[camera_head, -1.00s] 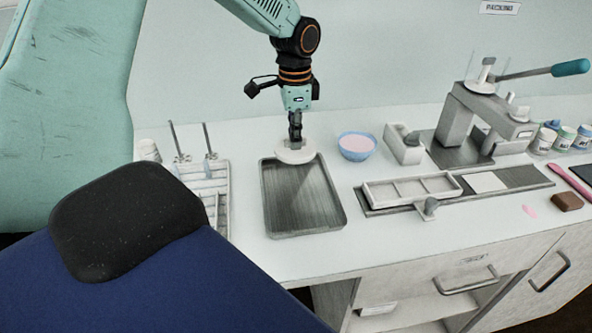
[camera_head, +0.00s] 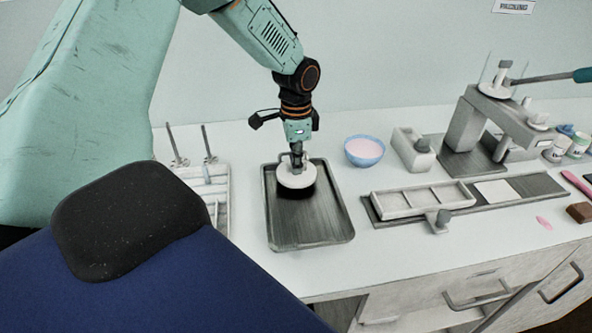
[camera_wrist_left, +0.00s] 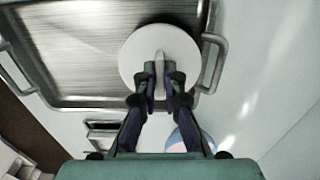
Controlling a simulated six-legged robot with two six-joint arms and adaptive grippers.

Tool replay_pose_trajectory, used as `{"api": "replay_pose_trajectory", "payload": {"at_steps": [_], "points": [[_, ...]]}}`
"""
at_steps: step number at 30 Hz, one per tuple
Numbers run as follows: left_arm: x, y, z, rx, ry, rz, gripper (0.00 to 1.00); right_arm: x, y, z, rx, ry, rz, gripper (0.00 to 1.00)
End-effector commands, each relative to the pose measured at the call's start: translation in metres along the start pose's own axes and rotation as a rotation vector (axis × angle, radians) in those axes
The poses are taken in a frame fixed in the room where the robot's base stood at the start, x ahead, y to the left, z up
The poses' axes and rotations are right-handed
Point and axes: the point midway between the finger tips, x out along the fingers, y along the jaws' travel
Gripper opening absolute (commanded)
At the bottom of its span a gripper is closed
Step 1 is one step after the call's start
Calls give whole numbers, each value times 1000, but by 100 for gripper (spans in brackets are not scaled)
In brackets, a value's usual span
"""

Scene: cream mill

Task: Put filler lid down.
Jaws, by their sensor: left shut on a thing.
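The filler lid (camera_head: 296,181) is a round white disc with a handle on top. My left gripper (camera_head: 297,163) points down and is shut on the lid's handle. In the left wrist view the lid (camera_wrist_left: 137,56) shows as a white disc with its handle (camera_wrist_left: 160,73) between my left gripper's fingers (camera_wrist_left: 160,82). The lid is over the back part of the grey metal tray (camera_head: 318,233), with a dark shadow just below it. I cannot tell whether it touches the tray. My right gripper is not in view.
A blue bowl of pink cream (camera_head: 364,151) stands right of the tray. A white compartment mould (camera_head: 422,200) lies on a rail, with a lever filler machine (camera_head: 475,125) behind. A white rack with upright rods (camera_head: 210,180) is left. The tray's front is clear.

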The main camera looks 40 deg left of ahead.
Motion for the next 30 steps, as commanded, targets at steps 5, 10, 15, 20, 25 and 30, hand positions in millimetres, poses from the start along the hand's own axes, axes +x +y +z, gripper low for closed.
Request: {"api": "replay_pose_trajectory", "payload": {"at_steps": [5,10,15,20,25,30], "points": [[25,0,0,1,-2,1,0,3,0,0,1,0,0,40],[26,-2,-1,1,0,-1,0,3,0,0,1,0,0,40],[28,-2,0,1,-1,0,0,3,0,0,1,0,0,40],[28,-2,0,1,-1,0,21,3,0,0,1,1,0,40],[28,-2,0,1,-1,1,31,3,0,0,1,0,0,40],[28,-2,0,1,-1,0,31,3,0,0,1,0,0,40]]}}
